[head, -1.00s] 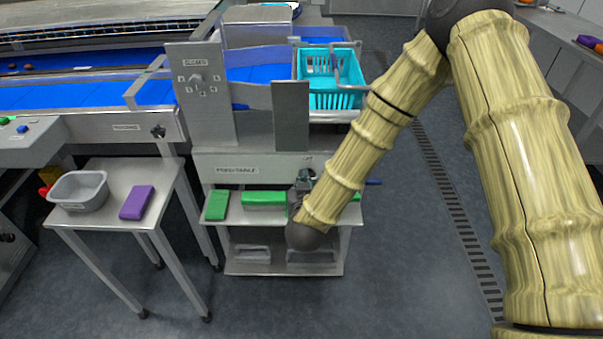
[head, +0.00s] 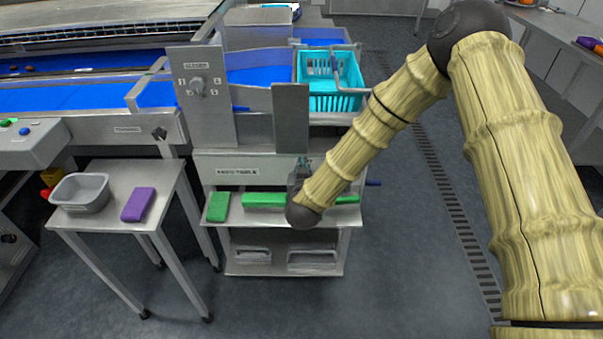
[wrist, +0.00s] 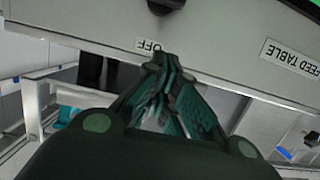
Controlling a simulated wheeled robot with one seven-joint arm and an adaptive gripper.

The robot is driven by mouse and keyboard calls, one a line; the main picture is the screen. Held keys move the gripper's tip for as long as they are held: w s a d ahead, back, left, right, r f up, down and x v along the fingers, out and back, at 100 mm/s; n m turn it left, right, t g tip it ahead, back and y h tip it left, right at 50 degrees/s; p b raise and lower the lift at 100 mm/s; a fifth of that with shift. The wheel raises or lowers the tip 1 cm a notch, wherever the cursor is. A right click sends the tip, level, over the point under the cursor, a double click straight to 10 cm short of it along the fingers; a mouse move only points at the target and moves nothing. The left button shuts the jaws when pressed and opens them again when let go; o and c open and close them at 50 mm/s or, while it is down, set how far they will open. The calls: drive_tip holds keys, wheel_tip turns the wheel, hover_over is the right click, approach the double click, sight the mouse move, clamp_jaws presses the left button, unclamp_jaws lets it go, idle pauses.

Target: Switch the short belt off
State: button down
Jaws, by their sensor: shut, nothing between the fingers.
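The front panel (head: 226,169) of the feed table stands below a short blue belt section (head: 250,75). In the wrist view, an upside-down OFF label (wrist: 149,46) is on this pale panel, with a dark knob or switch (wrist: 166,5) at the top edge, partly cut off. My gripper (wrist: 166,60) is shut and empty, its tips just by the OFF label; I cannot tell whether they touch the panel. In the head view my gripper (head: 302,165) is in front of the panel's right part, mostly hidden by my wrist, and the switch is not distinguishable.
A side table to the left bears a grey tub (head: 80,192) and a purple block (head: 138,204). A turquoise basket (head: 335,101) stands above the panel. The dial plate (head: 212,110) rises at left.

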drive_tip(key=shift+w+f+p, duration=0.15)
drive_tip(key=shift+w+f, duration=0.25)
drive_tip(key=shift+f, duration=0.35)
drive_tip(key=shift+w+f+p, duration=0.1)
drive_tip(key=shift+w+f, duration=0.35)
drive_tip(key=shift+f, duration=0.35)
drive_tip(key=shift+w+f+p, duration=0.15)
drive_tip(key=shift+w+f, duration=0.25)
drive_tip(key=shift+f, duration=0.35)
